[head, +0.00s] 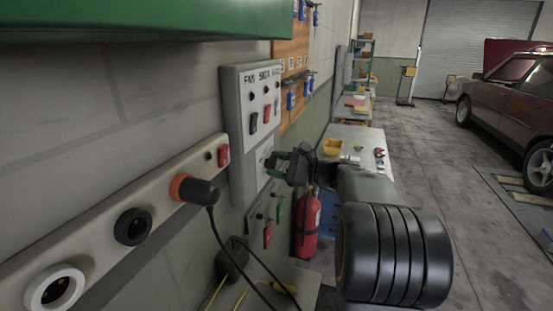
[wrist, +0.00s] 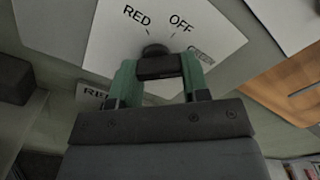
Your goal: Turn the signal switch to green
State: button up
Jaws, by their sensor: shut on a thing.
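The signal switch is a dark knob (wrist: 155,49) on a white plate (wrist: 105,40) marked RED, OFF and a third label (wrist: 200,52), partly covered by a finger. My gripper (wrist: 158,68) is shut on the dark knob handle, with one green finger on each side. Which label the knob points at is unclear. In the head view my gripper (head: 277,163) reaches to the plate (head: 263,153) on the wall, and the knob is hidden there.
A grey switch box (head: 258,90) hangs above the plate. A socket rail (head: 150,190) with a plugged-in cable (head: 200,192) is at left. Red and green tags (head: 268,232) hang below. A red extinguisher (head: 307,225) and a workbench (head: 350,140) stand beyond. Open floor lies right.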

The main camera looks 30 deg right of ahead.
jog(key=shift+m+p, duration=0.3)
jog(key=shift+m, duration=0.2)
jog(key=o, duration=0.9)
jog(key=b+v, duration=0.1)
jog(key=v, duration=1.3)
jog(key=shift+a+b, duration=0.1)
jog(key=shift+b, duration=0.25)
